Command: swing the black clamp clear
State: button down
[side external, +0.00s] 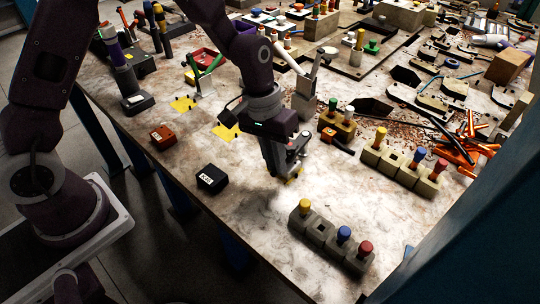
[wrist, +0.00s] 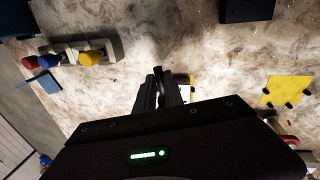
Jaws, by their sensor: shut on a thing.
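My gripper (side external: 289,172) points down just above the middle of the table in the side view. In the wrist view its two fingers (wrist: 158,92) are closed on a slim black part, which I take to be the black clamp (wrist: 158,73). Its upper end sticks out between the fingertips. Most of the clamp is hidden by my fingers, and I cannot tell whether it touches the table. A small yellow patch shows beside the fingertips.
A grey block with coloured pegs (side external: 318,238) stands in front. Yellow pads (side external: 226,132) with dark pegs lie behind left. Upright lever clamps (side external: 206,75) stand further back. The tabletop around the gripper is mostly bare.

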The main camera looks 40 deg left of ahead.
jog(key=d+n, duration=0.2)
jog(key=w+d+n, duration=0.1)
jog(key=d+n, duration=0.1)
jog(key=w+d+n+t, duration=0.1)
jog(key=d+n, duration=0.1)
jog(key=shift+w+d+y, duration=0.25)
jog(key=shift+d+y, duration=0.05)
jog(key=shift+d, duration=0.05)
jog(key=w+d+n, duration=0.1)
jog(key=w+n, duration=0.1)
jog(key=w+d+n, duration=0.2)
jog(key=n, duration=0.1)
jog(key=w+d+n+y, duration=0.1)
jog(key=w+n, duration=0.1)
jog(key=shift+w+d+t, duration=0.15)
jog(key=shift+t, duration=0.25)
jog(key=shift+w+d+n+y, duration=0.2)
jog(key=shift+w+n+y, duration=0.1)
jog(key=shift+w+n, duration=1.4)
jog(key=c, duration=1.5)
grip_release()
jog(key=shift+o, duration=0.2)
jog(key=shift+r, duration=0.1)
notch_tip(320, 180, up, 7)
jog(key=s, duration=0.1)
jog(key=shift+s, duration=0.25)
